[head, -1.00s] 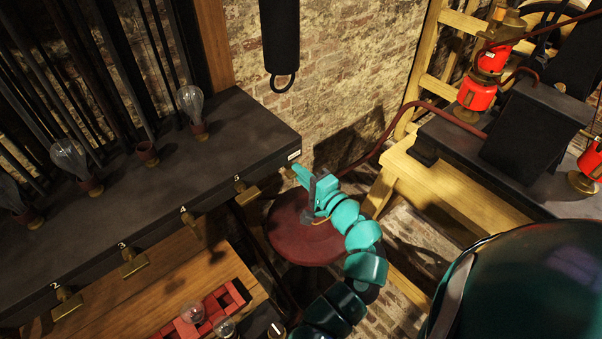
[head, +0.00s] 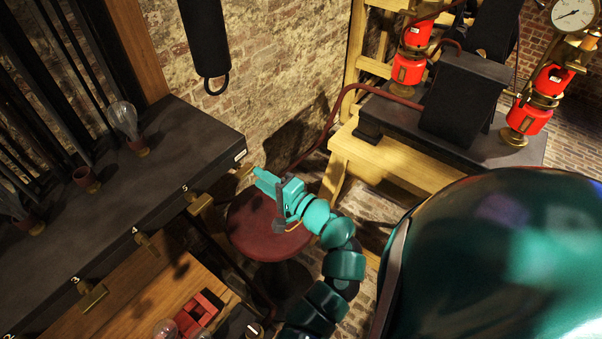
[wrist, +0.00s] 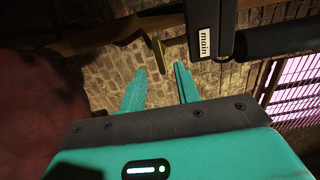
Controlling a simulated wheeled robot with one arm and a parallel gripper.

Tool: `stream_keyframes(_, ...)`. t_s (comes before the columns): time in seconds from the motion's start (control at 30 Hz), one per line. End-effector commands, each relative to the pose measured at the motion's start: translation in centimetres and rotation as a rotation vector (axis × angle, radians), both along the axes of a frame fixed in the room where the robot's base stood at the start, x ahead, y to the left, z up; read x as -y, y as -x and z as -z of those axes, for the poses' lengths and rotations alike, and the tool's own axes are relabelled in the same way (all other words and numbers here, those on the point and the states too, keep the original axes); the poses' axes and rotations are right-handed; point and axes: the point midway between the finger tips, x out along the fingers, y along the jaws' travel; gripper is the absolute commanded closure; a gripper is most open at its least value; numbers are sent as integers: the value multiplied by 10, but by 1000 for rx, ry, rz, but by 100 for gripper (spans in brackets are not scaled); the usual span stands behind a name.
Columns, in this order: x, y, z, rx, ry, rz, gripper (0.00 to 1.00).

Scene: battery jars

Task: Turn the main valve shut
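The main valve is marked by a white label reading "main" (wrist: 204,42) on the end of the dark bench; the label also shows at the bench corner in the head view (head: 240,155). In the head view a small brass part (head: 245,169) sits just below the label. My gripper (wrist: 160,70) is open, its two teal fingers apart with nothing between them. In the head view my gripper (head: 262,183) is close to the bench corner, above the red stool.
The round red stool (head: 262,225) stands under my gripper. Numbered brass levers (head: 199,202) line the bench front. A glass bulb (head: 125,118) stands on the bench. A wooden stand (head: 400,165) with red lamp-like devices and a gauge (head: 572,16) is at right.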

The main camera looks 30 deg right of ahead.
Motion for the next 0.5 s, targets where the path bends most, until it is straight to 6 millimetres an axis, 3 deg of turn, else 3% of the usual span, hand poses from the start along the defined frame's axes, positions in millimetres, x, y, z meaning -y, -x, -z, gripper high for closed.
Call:
stream_keyframes(0.1, 6, 18, -4, -6, -3, 2, 68)
stream_keyframes(0.5, 23, 60, -2, -3, -2, 5, 68)
